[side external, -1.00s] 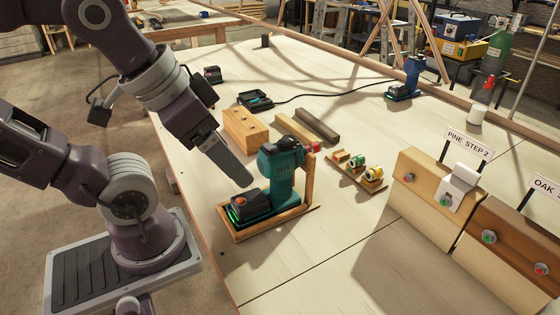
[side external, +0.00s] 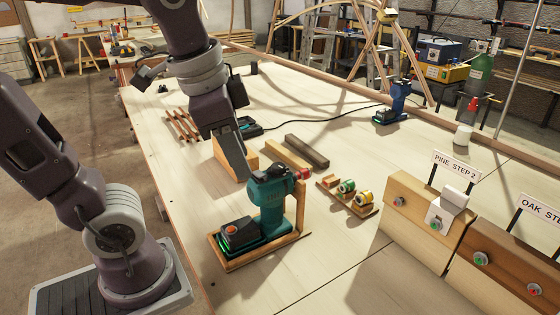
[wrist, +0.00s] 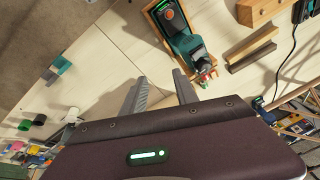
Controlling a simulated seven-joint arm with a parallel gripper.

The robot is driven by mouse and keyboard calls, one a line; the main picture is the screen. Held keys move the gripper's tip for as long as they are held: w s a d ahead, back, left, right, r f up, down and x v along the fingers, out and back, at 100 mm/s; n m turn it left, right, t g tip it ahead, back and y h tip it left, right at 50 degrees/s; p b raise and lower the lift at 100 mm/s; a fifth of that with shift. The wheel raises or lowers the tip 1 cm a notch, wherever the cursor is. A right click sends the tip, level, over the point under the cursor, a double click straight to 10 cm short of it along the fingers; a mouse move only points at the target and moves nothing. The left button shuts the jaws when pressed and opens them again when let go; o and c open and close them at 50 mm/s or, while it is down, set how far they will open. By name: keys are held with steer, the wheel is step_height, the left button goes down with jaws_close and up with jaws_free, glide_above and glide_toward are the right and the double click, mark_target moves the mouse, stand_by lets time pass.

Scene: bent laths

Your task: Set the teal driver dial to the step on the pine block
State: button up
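The teal driver (side external: 268,202) stands upright in a wooden cradle (side external: 232,264), its black battery foot toward the left. A red part (side external: 303,174) shows at its nose; I cannot tell whether this is the dial, and no setting is legible. The driver also shows in the wrist view (wrist: 186,44). The pine block (side external: 405,200) at the right has a sign (side external: 456,164) reading "PINE STEP 2". My gripper (side external: 240,178) hangs just above and left of the driver's head in the side view. In the wrist view its fingers (wrist: 160,74) are apart, with only bench between them.
An oak block (side external: 494,262) stands right of the pine block. A small rack with coloured rings (side external: 347,194), two bars (side external: 300,152) and a wooden block (side external: 222,150) lie behind the driver. A blue driver (side external: 392,106) stands farther back. The front bench is clear.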

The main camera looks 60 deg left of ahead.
steer(key=w+a+m+g+y, duration=0.25)
steer(key=w+m, duration=0.35)
steer(key=w, duration=0.3)
steer(key=m+g+y, duration=0.1)
steer(key=m+g, duration=0.2)
steer(key=m, duration=0.1)
glide_toward(279, 165)
steer(key=x, duration=0.7)
steer(key=shift+s+f, duration=0.15)
steer(key=shift+f, duration=0.25)
jaws_close()
